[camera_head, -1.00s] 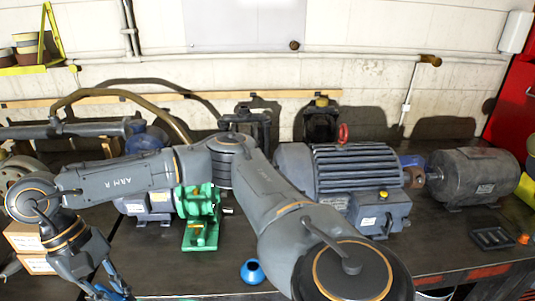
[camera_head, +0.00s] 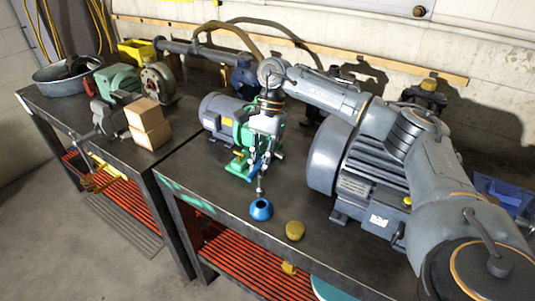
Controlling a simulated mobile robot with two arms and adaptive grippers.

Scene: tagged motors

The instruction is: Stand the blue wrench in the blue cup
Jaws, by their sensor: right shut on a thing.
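The blue cup (camera_head: 261,211) stands on the dark workbench near its front edge, its round opening facing up. My right gripper (camera_head: 262,168) points down just above the cup, in front of the green pump. It is shut on a slim thing, taken as the blue wrench (camera_head: 260,186), which hangs upright with its lower end close to the cup's mouth. The wrench is small and mostly hidden by the fingers; I cannot tell whether its tip is inside the cup. My left gripper is not in view.
A yellow-brown round piece (camera_head: 295,230) stands right of the cup. A green pump with a grey motor (camera_head: 222,112) is behind the gripper, and a large grey motor (camera_head: 330,160) is to the right. Stacked cardboard boxes (camera_head: 150,122) are at left. The bench (camera_head: 205,180) is bare left of the cup.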

